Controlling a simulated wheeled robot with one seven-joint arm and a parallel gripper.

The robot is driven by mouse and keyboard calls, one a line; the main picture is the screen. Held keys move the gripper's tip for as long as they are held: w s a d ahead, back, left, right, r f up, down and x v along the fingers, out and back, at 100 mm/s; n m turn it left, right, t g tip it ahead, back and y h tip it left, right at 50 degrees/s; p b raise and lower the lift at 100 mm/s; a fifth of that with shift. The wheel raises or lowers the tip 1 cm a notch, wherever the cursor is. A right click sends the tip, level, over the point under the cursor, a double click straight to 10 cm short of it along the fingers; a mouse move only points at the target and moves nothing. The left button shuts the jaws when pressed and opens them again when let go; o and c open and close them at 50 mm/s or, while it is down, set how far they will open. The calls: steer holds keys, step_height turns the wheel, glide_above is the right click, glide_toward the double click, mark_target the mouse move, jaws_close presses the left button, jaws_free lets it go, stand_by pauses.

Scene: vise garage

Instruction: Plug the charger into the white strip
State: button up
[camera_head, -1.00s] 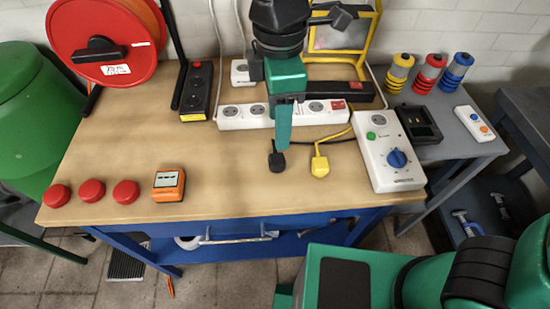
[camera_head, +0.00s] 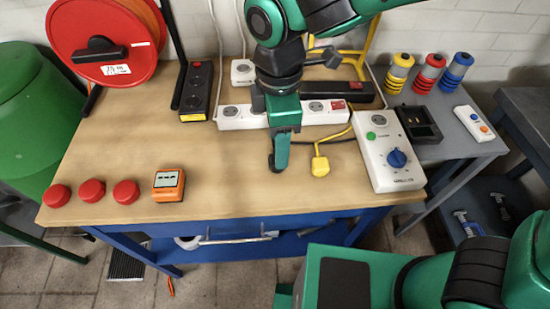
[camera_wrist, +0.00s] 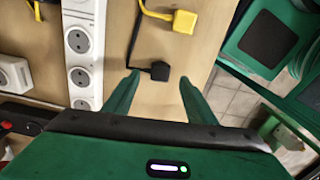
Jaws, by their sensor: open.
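The white strip (camera_head: 238,119) lies across the back middle of the wooden bench, with a red switch at its right end. It also shows upright at left in the wrist view (camera_wrist: 78,50), with round sockets facing up. A black plug (camera_wrist: 160,72) on a black cable lies on the bench in front of the strip. In the head view it is mostly hidden by a finger. A yellow plug (camera_head: 320,165) on a yellow cable lies to its right. My gripper (camera_head: 279,165) is open and empty above the bench, its fingers (camera_wrist: 155,85) on either side of the black plug's line, not touching it.
A black strip (camera_head: 195,90) and red cable reel (camera_head: 105,40) are at left. The front middle of the bench is clear.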

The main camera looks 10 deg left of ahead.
steer(key=shift+s+a+f, duration=0.1)
steer(key=shift+f, duration=2.25)
steer(key=shift+c, duration=0.4)
steer(key=c, duration=1)
